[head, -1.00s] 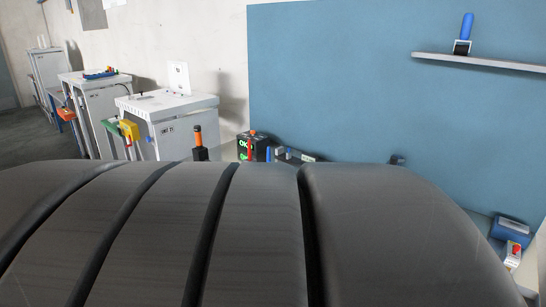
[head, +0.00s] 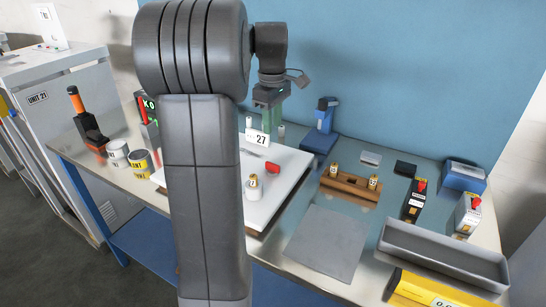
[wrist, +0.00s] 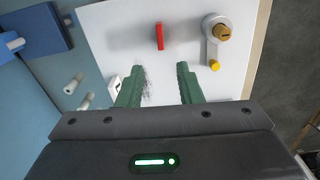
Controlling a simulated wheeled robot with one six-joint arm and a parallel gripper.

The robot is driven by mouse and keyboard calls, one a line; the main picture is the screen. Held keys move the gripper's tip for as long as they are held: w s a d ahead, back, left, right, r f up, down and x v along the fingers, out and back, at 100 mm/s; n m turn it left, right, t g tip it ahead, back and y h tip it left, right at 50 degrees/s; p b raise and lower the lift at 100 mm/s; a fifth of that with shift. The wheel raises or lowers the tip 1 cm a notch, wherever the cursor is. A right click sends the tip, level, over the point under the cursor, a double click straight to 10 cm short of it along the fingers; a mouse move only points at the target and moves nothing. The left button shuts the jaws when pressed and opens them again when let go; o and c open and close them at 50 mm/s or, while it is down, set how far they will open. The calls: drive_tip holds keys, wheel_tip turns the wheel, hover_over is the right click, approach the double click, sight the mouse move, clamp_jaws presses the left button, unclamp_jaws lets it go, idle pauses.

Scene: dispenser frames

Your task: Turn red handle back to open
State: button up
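The red handle (head: 272,169) stands on a white panel (head: 284,193) on the bench, just right of my arm in the head view. In the wrist view the red handle (wrist: 159,36) is a narrow upright bar ahead of the fingertips, apart from them. My gripper (wrist: 160,70) is open, with nothing between its green fingers. In the head view my gripper (head: 268,118) hangs above the back of the panel. A brass knob with a yellow-tipped lever (wrist: 221,34) is to the right of the red handle in the wrist view.
A "27" sign (head: 257,138) stands near the gripper. A blue stand (head: 321,138) is to its right. A wooden holder (head: 341,186), a grey tray (head: 392,238) and a blue box (head: 463,178) lie further right. A grey mat (head: 325,245) is bare. My arm hides part of the panel.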

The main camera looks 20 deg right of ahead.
sight(273, 164)
wheel_tip(273, 164, down, 14)
drive_tip(key=shift+r, duration=0.2)
idle(0.4)
clamp_jaws()
